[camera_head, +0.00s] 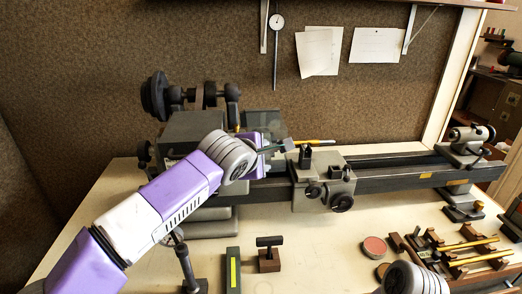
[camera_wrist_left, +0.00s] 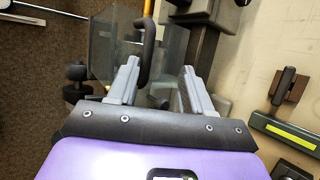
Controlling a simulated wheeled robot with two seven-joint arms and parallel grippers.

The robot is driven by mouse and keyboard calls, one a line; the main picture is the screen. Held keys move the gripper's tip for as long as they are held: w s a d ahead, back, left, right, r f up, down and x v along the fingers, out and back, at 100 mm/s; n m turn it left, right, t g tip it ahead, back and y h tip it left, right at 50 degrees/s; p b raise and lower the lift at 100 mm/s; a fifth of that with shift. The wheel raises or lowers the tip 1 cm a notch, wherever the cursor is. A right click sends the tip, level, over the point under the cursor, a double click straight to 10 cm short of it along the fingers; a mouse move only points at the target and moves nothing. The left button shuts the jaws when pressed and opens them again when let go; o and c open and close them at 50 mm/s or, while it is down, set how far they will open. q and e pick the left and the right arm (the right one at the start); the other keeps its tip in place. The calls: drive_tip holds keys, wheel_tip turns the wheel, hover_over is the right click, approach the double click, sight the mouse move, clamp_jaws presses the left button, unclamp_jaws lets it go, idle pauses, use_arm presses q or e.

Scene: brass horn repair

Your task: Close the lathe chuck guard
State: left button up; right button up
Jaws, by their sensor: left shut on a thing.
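The lathe's grey headstock (camera_head: 190,130) stands at left centre in the head view. The chuck guard (camera_head: 262,121), a smoky see-through panel, shows just behind my left gripper (camera_head: 275,147). In the left wrist view the guard (camera_wrist_left: 108,50) is ahead of the fingers, with a dark curved handle (camera_wrist_left: 149,45) beside the left finger. My left gripper (camera_wrist_left: 160,68) is shut on the guard, with its fingers still some way apart; the exact contact is hard to see. The chuck is mostly hidden by my arm and the guard. My right gripper is out of view.
The carriage (camera_head: 323,180) and tailstock (camera_head: 468,146) sit along the bed (camera_head: 395,176) to the right. A T-handled tool (camera_head: 269,255), a round reddish tin (camera_head: 375,247) and a wooden rack (camera_head: 445,250) are on the bench. Bare bench (camera_head: 325,240) lies in front of the carriage.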

use_arm(q)
drive_tip(key=shift+w+a+f, duration=0.2)
drive_tip(key=shift+f, duration=0.55)
drive_tip(key=r+v, duration=0.1)
drive_tip(key=v, duration=0.7)
drive_tip(key=shift+d+p, duration=0.25)
drive_tip(key=shift+p, duration=0.2)
drive_tip(key=shift+w, duration=0.1)
